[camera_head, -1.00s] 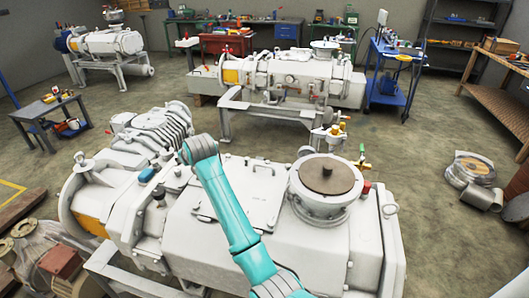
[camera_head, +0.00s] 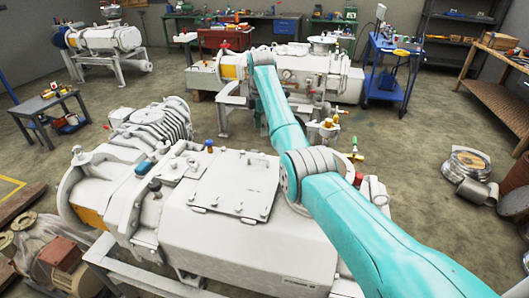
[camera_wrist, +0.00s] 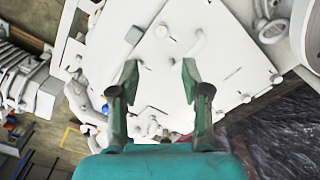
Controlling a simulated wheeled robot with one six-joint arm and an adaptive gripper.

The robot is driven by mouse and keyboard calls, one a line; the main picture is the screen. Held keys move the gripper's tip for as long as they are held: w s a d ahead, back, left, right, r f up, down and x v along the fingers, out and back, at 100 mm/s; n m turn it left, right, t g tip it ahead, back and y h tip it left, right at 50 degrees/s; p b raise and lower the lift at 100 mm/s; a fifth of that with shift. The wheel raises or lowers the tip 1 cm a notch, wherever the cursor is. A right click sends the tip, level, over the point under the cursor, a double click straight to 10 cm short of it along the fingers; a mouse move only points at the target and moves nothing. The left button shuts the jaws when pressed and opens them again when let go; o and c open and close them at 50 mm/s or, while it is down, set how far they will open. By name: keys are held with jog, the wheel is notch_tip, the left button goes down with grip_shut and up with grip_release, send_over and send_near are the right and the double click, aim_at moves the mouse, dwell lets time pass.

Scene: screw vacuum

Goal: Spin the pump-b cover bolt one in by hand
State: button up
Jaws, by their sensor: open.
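My gripper (camera_wrist: 159,76) is open and empty in the wrist view, its two dark green fingers apart above a pale cover plate (camera_wrist: 225,60). Small bolts stand on the plate, one (camera_wrist: 275,78) near its right corner and one (camera_wrist: 246,98) near its lower edge. None is between the fingertips in a grip. In the head view, the near pump (camera_head: 250,250) has a flat cover plate (camera_head: 235,182) with small bolts around its rim. I cannot tell which bolt is bolt one, nor which pump is labelled b.
A small table (camera_head: 45,101) stands at left. Open floor lies between the pumps.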

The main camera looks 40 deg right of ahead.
aim_at(262, 154)
notch_tip(262, 154, down, 11)
jog(key=shift+s+d+r, duration=0.1)
dwell(0.4)
grip_shut()
